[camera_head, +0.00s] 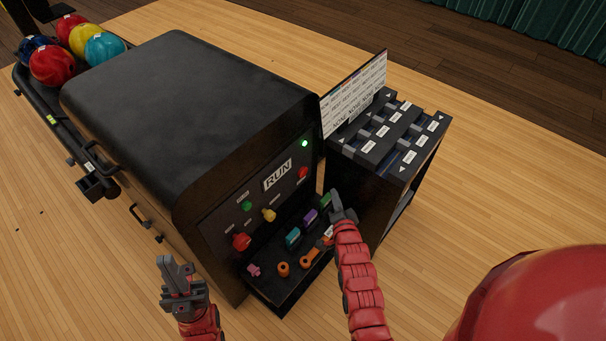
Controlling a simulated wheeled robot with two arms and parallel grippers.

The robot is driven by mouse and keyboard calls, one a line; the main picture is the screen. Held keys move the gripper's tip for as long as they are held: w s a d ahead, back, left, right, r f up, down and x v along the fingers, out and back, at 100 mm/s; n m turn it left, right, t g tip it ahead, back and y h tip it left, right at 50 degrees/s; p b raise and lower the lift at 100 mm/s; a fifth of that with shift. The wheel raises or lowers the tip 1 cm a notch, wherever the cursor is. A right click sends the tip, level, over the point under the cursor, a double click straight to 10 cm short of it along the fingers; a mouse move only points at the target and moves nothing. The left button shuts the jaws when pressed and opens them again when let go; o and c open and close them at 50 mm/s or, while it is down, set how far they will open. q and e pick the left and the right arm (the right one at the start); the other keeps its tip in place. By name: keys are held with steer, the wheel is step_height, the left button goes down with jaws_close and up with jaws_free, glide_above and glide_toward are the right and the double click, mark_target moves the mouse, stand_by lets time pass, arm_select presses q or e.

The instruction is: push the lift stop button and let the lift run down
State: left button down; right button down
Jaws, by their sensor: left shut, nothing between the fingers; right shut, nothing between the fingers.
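The black ball-return machine (190,110) has a slanted control panel with a RUN sign (278,175) and a lit green lamp (304,144). On the panel are a large red button (241,242), a smaller red button (303,173), a green button (246,206) and a yellow knob (268,215). The small labels are unreadable, so I cannot tell which is the lift stop. My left gripper (174,266) is shut and empty, left of the panel and apart from it. My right gripper (337,203) is shut and empty, at the right end of the shelf below the panel.
The shelf (283,298) holds several small coloured parts, including an orange wrench-like piece (312,255). A dark slotted rack (400,165) with a label board (354,94) stands at the right. Several bowling balls (52,65) sit at the far left. Wooden floor is clear in front.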

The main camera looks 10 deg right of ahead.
mark_target(303, 172)
steer(key=w+a+b, duration=0.3)
steer(key=w+a, duration=0.2)
steer(key=w, duration=0.2)
steer(key=shift+a, duration=0.25)
stand_by(0.3)
stand_by(1.9)
steer(key=shift+w+a, duration=0.2)
steer(key=shift+w, duration=0.1)
steer(key=shift+w+a+b, duration=0.4)
steer(key=shift+w+b, duration=0.05)
steer(key=shift+b, duration=0.1)
stand_by(1.0)
